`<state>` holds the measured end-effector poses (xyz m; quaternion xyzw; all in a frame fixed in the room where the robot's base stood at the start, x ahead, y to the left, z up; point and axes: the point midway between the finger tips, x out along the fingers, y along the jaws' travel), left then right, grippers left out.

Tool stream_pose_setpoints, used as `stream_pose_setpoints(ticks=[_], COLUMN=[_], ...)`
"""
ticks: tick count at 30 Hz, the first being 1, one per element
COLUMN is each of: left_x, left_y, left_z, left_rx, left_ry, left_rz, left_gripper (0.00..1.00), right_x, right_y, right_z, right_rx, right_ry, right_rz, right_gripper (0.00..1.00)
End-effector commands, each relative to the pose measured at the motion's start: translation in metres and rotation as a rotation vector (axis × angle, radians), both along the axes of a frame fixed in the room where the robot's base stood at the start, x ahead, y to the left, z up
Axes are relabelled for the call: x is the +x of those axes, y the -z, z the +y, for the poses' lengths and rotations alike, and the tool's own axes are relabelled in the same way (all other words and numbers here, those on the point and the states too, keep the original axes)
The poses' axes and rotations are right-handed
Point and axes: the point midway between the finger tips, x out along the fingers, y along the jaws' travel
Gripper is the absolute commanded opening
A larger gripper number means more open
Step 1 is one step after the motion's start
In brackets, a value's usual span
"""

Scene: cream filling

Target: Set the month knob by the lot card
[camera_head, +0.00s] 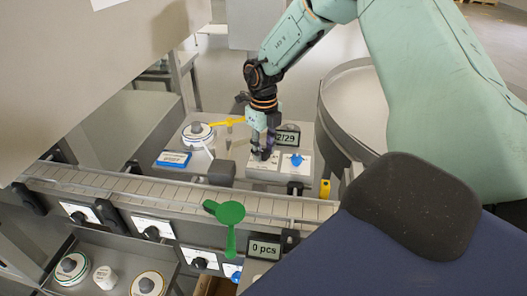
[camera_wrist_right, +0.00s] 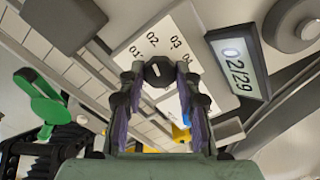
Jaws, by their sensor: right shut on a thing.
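The month knob (camera_wrist_right: 158,70) is dark and round with a white pointer line. It sits on a white dial plate (camera_wrist_right: 137,48) with the numbers 01, 02, 03 and 04 visible. My right gripper (camera_wrist_right: 158,82) is shut on the knob, one finger on each side. In the head view my right gripper (camera_head: 264,152) reaches down to the panel and hides most of the knob. A display (camera_wrist_right: 239,66) beside the plate reads 2/29, perhaps with its first digit cut off. A blue-and-white card (camera_head: 173,159), possibly the lot card, lies left of the panel. My left gripper is not in view.
A conveyor (camera_head: 150,192) runs in front of the panel. A green paddle (camera_head: 230,213) stands over its near edge. A blue knob (camera_head: 296,160) is right of my gripper. A white round container (camera_head: 198,132) stands left, and a 0 pcs display (camera_head: 265,247) is in front.

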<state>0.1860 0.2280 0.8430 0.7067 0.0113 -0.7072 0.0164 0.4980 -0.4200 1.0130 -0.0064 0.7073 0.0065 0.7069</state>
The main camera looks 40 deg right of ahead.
Motion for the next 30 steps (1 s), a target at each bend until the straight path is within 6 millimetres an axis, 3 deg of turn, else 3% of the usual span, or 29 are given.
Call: stream_pose_setpoints(ticks=[18,30], left_x=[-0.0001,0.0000], left_y=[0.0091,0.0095], left_z=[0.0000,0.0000], left_rx=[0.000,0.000], left_ry=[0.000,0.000], left_rz=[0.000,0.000], left_gripper=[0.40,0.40], right_x=[0.0002,0.0002], right_y=[-0.0008,-0.0009], right_z=[-0.0002,-0.0001], right_rx=[-0.001,0.000], right_ry=[0.573,0.831], right_rz=[-0.001,-0.001], right_gripper=[0.02,0.02])
